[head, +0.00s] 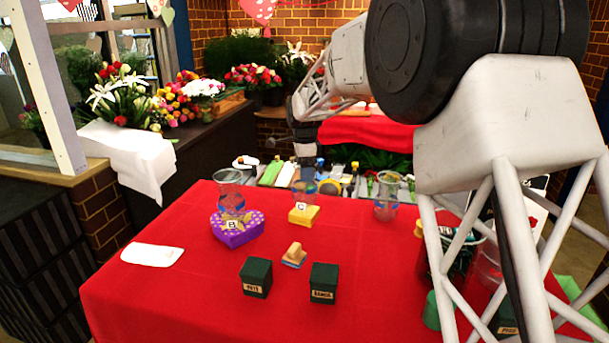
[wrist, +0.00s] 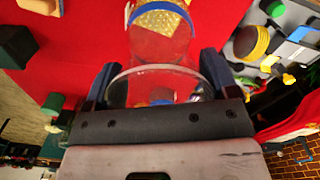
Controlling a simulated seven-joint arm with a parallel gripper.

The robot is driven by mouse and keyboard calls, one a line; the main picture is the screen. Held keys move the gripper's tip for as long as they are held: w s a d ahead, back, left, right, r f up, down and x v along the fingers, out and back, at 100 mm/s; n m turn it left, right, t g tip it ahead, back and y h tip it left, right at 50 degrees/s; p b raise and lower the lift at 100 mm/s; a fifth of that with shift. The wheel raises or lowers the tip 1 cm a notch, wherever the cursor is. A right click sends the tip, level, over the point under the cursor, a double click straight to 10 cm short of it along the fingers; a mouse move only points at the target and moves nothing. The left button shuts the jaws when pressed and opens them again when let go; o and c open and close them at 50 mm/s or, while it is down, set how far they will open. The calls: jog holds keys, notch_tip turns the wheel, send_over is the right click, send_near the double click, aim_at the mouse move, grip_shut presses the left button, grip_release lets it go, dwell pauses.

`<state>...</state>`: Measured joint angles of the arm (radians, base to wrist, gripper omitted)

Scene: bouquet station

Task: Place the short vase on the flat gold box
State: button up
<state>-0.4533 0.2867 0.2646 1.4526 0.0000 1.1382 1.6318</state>
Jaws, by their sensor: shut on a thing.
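My gripper (head: 304,163) is shut on a clear glass vase (head: 304,187) with a blue band, near the back of the red table. The flat gold box (head: 303,215), marked C, lies directly below the vase in the head view. In the wrist view, the vase (wrist: 160,48) is between the two fingers of my gripper (wrist: 158,82), its wide rim towards me, and gold shows through its base. The vase looks upright. I cannot tell whether its base touches the box or hangs just above it.
A taller glass vase (head: 231,192) stands on a purple heart box (head: 238,232), marked B, to the left. Another glass vase (head: 386,196) stands to the right. Two dark green boxes (head: 256,278) (head: 323,283), a wooden stamp (head: 294,253) and a white card (head: 152,255) lie nearer the front.

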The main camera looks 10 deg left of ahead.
jog(key=shift+f, duration=1.05)
jog(key=o, duration=1.6)
jog(key=shift+o, duration=0.2)
notch_tip(320, 180, up, 12)
